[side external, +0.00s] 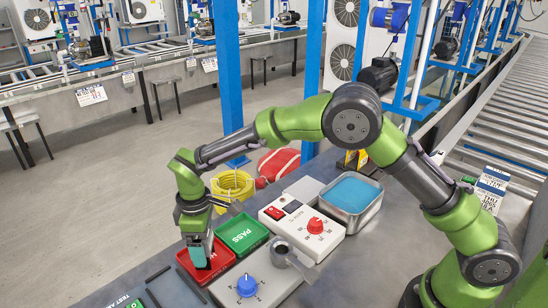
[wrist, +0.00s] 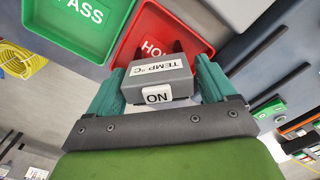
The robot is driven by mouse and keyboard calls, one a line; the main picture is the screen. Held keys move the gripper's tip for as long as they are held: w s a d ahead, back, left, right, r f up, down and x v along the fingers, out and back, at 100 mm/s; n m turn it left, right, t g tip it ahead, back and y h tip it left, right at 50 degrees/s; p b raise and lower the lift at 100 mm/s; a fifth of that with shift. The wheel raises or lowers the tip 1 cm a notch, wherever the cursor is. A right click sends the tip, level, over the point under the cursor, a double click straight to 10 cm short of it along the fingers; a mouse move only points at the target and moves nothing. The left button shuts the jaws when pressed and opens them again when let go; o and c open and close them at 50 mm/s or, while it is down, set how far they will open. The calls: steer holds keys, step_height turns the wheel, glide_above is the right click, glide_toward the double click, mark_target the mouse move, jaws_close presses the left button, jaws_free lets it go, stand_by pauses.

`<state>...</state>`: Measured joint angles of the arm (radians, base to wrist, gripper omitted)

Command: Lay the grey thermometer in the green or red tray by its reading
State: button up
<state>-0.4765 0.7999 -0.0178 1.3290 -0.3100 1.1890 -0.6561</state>
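The grey thermometer (wrist: 160,80), a box marked "TEMP °C" with a white "ON" label, sits between the teal fingers of my gripper (wrist: 158,85), which appear closed against its sides. Its reading is not visible. In the side view my gripper (side external: 200,250) points down over the red tray (side external: 222,256); the thermometer is hard to make out there. The red tray, partly lettered "HOLD" (wrist: 150,25), lies beyond the thermometer in the wrist view. The green tray, lettered "PASS" (side external: 240,235), lies beside it and also shows in the wrist view (wrist: 70,40). Contact with the red tray's floor is unclear.
A control box with a red knob (side external: 300,225) and one with a blue knob (side external: 250,287) stand beside the trays. A blue-topped metal container (side external: 352,195) is behind. Dark bars (side external: 190,285) lie near the red tray.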

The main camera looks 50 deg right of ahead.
steer(key=shift+o, duration=0.4)
steer(key=shift+r, duration=0.1)
step_height(320, 180, up, 12)
steer(key=shift+f, duration=0.1)
steer(key=s+d+r+m+t+y, duration=0.1)
steer(key=s+d+r+m+t, duration=0.1)
steer(key=s+d+r+m, duration=0.35)
steer(key=s+d+r+m+t+y, duration=0.1)
steer(key=s+d+r+m+t, duration=0.2)
steer(key=s+d+r, duration=0.55)
steer(key=s+d+f+m+t, duration=0.2)
steer(key=s+d+f+m, duration=0.2)
steer(key=s, duration=0.4)
steer(key=shift+s+d+f, duration=0.4)
steer(key=shift+d+f, duration=0.45)
steer(key=shift+d, duration=0.15)
steer(key=shift+m, duration=0.25)
